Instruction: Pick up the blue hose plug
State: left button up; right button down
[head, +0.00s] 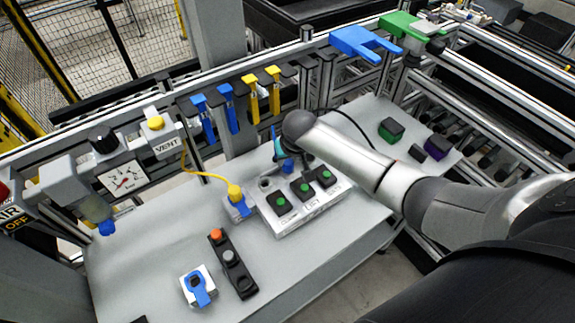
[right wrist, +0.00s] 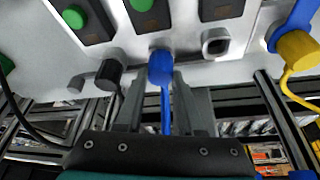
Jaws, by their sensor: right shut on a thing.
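The blue hose plug (right wrist: 160,64) shows in the right wrist view, with its blue hose (right wrist: 166,112) running down from it. It is at the edge of the grey socket block (head: 300,222); I cannot tell if it is still seated. My right gripper (right wrist: 161,85) has its fingers on either side of the plug and is shut on it. In the head view my right gripper (head: 284,158) is at the back of the block, and its fingertips and the plug are mostly hidden. A bit of blue (head: 274,138) shows beside the gripper. My left gripper is not in view.
A black plug (right wrist: 110,73) and an empty square socket (right wrist: 216,42) flank the blue plug. A yellow plug (head: 235,192) with a yellow hose stands left of the block. A black button box (head: 232,264) and blue-topped fixture (head: 199,287) lie on the grey table (head: 130,265).

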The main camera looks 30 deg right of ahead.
jog(key=shift+r, duration=0.1)
notch_tip(320, 180, up, 20)
jog(key=p, duration=0.1)
dwell(0.6)
notch_tip(320, 180, up, 5)
jog(key=p, duration=0.3)
send_over(288, 163)
dwell(0.5)
jog(key=s+a, duration=0.1)
jog(key=a, duration=0.6)
jog(key=shift+a, duration=0.15)
dwell(0.6)
